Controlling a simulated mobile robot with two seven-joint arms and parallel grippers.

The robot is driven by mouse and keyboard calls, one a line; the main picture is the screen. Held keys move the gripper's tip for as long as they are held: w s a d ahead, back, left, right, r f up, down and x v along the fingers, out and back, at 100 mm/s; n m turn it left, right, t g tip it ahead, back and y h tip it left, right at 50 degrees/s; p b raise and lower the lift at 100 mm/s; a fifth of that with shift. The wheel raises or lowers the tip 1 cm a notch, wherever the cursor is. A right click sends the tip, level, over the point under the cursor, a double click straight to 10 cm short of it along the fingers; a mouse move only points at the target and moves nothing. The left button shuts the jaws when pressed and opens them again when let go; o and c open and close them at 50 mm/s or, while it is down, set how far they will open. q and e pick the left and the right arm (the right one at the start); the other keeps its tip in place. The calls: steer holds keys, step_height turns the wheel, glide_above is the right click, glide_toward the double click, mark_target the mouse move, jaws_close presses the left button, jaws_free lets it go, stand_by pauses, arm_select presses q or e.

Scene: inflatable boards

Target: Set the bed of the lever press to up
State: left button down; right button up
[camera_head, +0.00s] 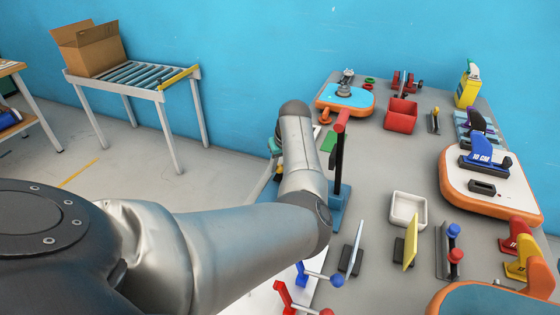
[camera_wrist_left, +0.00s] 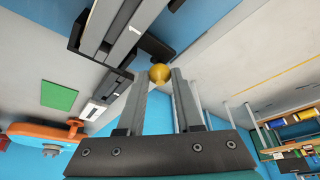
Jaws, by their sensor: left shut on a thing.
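What looks like the lever press (camera_head: 340,165) stands at the near left edge of the table, with a dark upright post, a red top and a blue base. My left arm reaches in front of it and hides part of it. My left gripper is mostly hidden behind the arm in the head view. In the left wrist view, my left gripper (camera_wrist_left: 161,78) is shut on a yellow ball knob (camera_wrist_left: 159,73), held at the fingertips. Grey and black parts with a white mark lie beside the knob. The bed's height cannot be told. My right gripper is not in view.
A red bin (camera_head: 401,115), a white tray (camera_head: 408,208) and orange-edged inflatable boards (camera_head: 490,180) are on the grey table. Small levers with red and blue knobs stand near the front. A roller conveyor (camera_head: 135,75) with a cardboard box (camera_head: 90,50) is at the back left.

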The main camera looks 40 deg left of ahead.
arm_select(q)
steer(key=shift+w+a+r, duration=0.1)
steer(key=shift+a+r, duration=0.05)
steer(key=shift+r, duration=0.15)
steer(key=c, duration=1)
jaws_free()
steer(key=shift+c, duration=0.2)
steer(key=shift+o, duration=2.2)
steer(key=shift+f, duration=0.1)
steer(key=p+v, duration=0.3)
steer(key=v, duration=1.2)
steer(key=shift+s, duration=0.2)
